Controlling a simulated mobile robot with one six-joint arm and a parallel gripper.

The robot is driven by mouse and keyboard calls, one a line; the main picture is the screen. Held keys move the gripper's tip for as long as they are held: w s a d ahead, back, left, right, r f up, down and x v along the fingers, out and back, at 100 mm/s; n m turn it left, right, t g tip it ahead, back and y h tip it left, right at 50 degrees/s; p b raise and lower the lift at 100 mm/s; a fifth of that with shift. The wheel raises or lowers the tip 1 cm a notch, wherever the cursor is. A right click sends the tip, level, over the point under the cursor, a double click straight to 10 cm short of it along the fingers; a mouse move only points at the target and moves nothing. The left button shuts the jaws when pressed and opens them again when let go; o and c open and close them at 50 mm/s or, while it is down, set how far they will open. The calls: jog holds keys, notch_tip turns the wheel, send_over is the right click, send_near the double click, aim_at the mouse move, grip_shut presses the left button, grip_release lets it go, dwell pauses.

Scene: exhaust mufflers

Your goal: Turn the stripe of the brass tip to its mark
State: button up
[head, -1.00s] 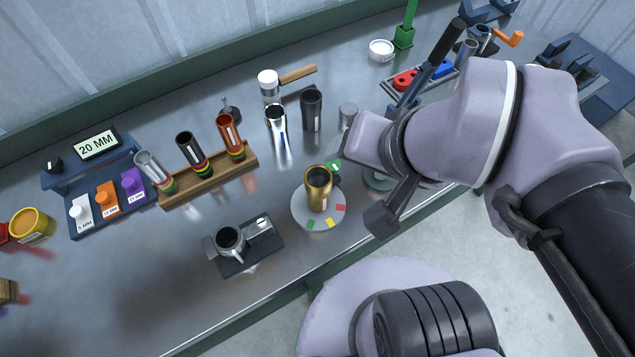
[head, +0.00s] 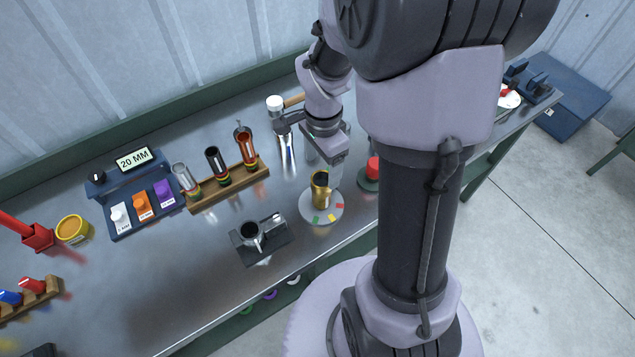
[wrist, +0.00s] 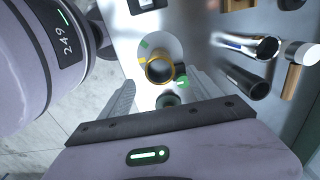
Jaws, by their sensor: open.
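The brass tip (head: 321,187) stands upright on a pale round plate (head: 322,214) with red, yellow and green marks near its rim. In the wrist view I look down at the brass tip (wrist: 159,70) and its dark open mouth, with the plate (wrist: 172,42) under it. My gripper (wrist: 162,80) is open, one finger on each side of the tip's near side; I cannot tell whether either touches it. In the head view the gripper hangs just behind the tip. I cannot make out the tip's stripe clearly.
A holder with a grey cup (head: 253,234) stands left of the plate; a wooden rack (head: 228,188) of tubes is farther left. A red-topped item (head: 373,168) stands right. A chrome tube (head: 286,150) is behind.

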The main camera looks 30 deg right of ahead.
aim_at(321, 189)
notch_tip(321, 189, down, 10)
jog(key=b, duration=0.2)
jog(key=shift+f+b, duration=0.1)
jog(key=shift+b, duration=0.3)
